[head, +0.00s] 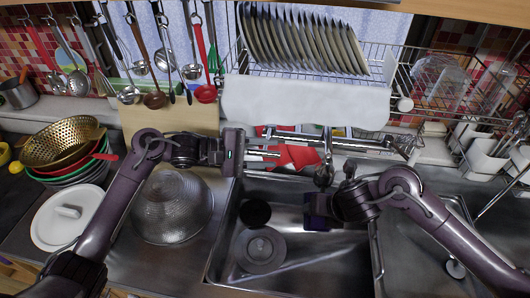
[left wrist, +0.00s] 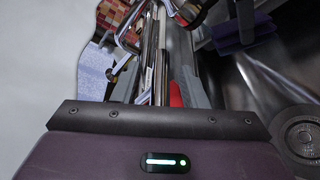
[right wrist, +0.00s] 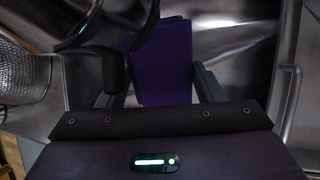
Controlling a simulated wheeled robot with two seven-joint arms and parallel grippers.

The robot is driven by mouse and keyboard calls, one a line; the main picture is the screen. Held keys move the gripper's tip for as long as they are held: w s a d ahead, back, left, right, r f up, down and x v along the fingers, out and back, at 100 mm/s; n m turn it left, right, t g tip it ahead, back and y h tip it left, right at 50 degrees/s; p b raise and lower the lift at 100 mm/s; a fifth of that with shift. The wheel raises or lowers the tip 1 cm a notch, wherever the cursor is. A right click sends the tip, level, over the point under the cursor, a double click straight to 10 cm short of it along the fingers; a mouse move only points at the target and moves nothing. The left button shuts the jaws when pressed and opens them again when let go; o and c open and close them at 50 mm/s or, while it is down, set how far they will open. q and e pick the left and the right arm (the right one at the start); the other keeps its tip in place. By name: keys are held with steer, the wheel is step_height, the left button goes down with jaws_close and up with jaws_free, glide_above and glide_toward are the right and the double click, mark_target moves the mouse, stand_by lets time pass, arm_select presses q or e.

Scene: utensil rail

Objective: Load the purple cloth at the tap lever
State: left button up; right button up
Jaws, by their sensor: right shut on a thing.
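The purple cloth (right wrist: 163,65) is between the fingers of my right gripper (right wrist: 160,85) in the right wrist view. In the head view the purple cloth (head: 318,212) hangs low over the sink, below the tap. The chrome tap (head: 340,143) stands behind the sink; I cannot clearly pick out its lever. My left gripper (head: 265,154) is at the left end of the tap's chrome bars, with its fingers apart. In the left wrist view chrome bars (left wrist: 155,55) run ahead between the fingers; I cannot tell whether they touch.
A red cloth (head: 295,157) lies behind the sink near the tap. The sink (head: 290,282) has a drain. A plate rack (head: 385,95) and hanging utensils (head: 205,60) are above.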

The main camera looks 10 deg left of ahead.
arm_select(q)
steer(key=v, duration=1.2)
stand_by(0.6)
